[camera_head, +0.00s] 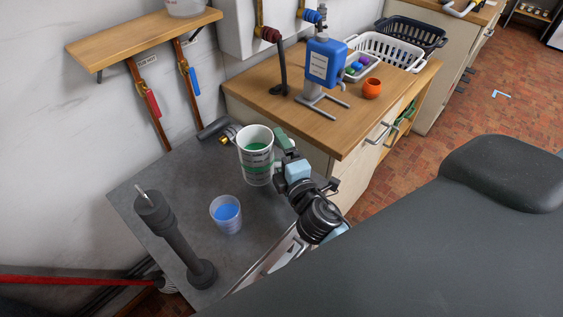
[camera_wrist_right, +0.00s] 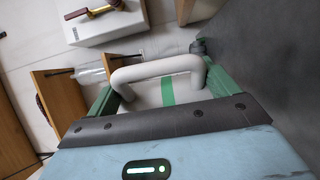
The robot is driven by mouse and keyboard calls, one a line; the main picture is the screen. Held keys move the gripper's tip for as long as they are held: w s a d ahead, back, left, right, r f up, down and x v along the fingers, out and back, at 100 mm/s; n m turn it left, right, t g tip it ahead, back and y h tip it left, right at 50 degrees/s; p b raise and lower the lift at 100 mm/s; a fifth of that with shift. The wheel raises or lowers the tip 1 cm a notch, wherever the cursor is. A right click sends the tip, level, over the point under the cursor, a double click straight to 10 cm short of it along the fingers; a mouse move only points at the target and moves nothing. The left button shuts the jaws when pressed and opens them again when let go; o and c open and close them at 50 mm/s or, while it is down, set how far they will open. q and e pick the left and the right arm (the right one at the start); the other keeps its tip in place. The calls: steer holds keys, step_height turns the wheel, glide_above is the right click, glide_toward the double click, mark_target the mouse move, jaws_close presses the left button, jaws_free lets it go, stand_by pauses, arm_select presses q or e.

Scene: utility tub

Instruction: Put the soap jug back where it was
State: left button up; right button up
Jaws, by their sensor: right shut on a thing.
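The soap jug (camera_head: 257,172) is a whitish, upright jug with dark markings, a green band and green liquid inside. It is at the back right of the grey top; I cannot tell whether its base touches it. My right gripper (camera_head: 284,150) is at its right side, shut on it. In the right wrist view the jug's pale looped handle (camera_wrist_right: 158,70) lies between the green fingers of my right gripper (camera_wrist_right: 160,88), with a green stripe on the jug behind. My left gripper is not in view.
A clear cup of blue liquid (camera_head: 227,219) and a dark grey standpipe (camera_head: 178,238) are on the grey top (camera_head: 160,180). A wooden counter (camera_head: 265,95) behind holds a blue canister on a stand (camera_head: 324,66), an orange pot (camera_head: 373,88) and baskets. A wooden shelf (camera_head: 140,42) juts from the wall.

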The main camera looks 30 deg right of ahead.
step_height(320, 180, down, 4)
steer(key=shift+r+b, duration=0.25)
steer(key=shift+b, duration=0.4)
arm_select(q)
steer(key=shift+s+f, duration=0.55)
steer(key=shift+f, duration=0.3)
arm_select(e)
steer(key=shift+r, duration=0.1)
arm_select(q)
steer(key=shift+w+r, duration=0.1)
arm_select(e)
steer(key=shift+f, duration=0.2)
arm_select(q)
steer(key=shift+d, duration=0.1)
arm_select(e)
steer(key=o, duration=1.3)
